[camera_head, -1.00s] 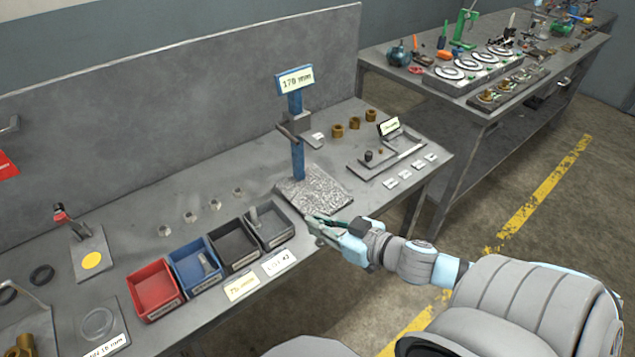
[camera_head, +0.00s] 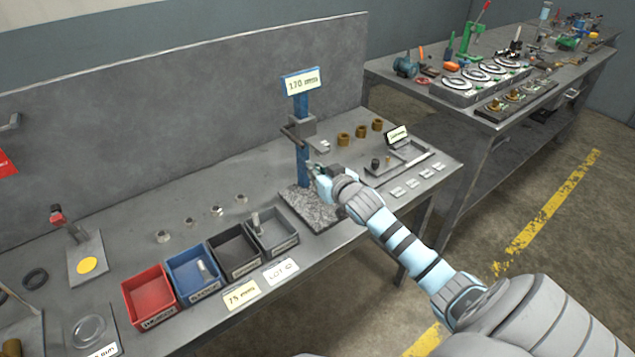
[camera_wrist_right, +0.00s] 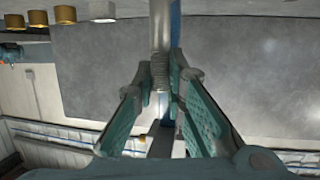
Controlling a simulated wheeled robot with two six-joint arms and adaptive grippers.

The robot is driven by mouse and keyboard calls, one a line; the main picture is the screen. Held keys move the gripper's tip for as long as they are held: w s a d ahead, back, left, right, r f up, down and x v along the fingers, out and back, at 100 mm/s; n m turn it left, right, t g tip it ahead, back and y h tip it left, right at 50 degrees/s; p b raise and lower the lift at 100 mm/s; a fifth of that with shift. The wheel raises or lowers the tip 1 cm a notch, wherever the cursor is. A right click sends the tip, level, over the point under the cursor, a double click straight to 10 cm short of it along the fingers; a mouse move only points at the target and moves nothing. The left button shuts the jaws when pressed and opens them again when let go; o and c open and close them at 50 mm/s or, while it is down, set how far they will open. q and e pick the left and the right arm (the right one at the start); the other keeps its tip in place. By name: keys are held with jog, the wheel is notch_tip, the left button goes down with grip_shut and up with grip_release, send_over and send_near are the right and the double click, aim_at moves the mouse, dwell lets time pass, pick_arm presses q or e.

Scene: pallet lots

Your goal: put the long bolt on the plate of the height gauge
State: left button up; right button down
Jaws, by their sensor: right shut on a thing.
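The height gauge has a blue post (camera_head: 302,172) with a "170 mm" sign (camera_head: 302,82) on top and a grey sliding arm (camera_head: 299,131). Its speckled grey plate (camera_head: 312,217) lies at the foot of the post. My right gripper (camera_head: 318,177) is above the plate, close to the post. In the right wrist view its fingers (camera_wrist_right: 164,95) are shut on the long bolt (camera_wrist_right: 160,40), a grey metal shaft with a threaded part between the fingertips. In the head view the bolt is mostly hidden by the gripper. My left gripper is not in view.
Red (camera_head: 147,295), blue (camera_head: 194,273), black (camera_head: 234,252) and grey (camera_head: 272,232) bins stand left of the plate. Several nuts lie behind them. Brass bushings (camera_head: 343,139) and a small tray (camera_head: 385,168) are to the right. A back panel (camera_head: 170,110) rises behind.

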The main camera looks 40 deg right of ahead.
notch_tip(320, 180, down, 3)
jog(key=shift+s+r+b, duration=0.1)
jog(key=shift+b, duration=0.25)
jog(key=c, duration=1.6)
grip_release()
jog(key=shift+c, duration=0.2)
jog(key=shift+s+r, duration=0.1)
jog(key=p+v, duration=0.3)
jog(key=v, duration=0.8)
jog(key=shift+s, duration=0.35)
jog(key=shift+a+r, duration=0.1)
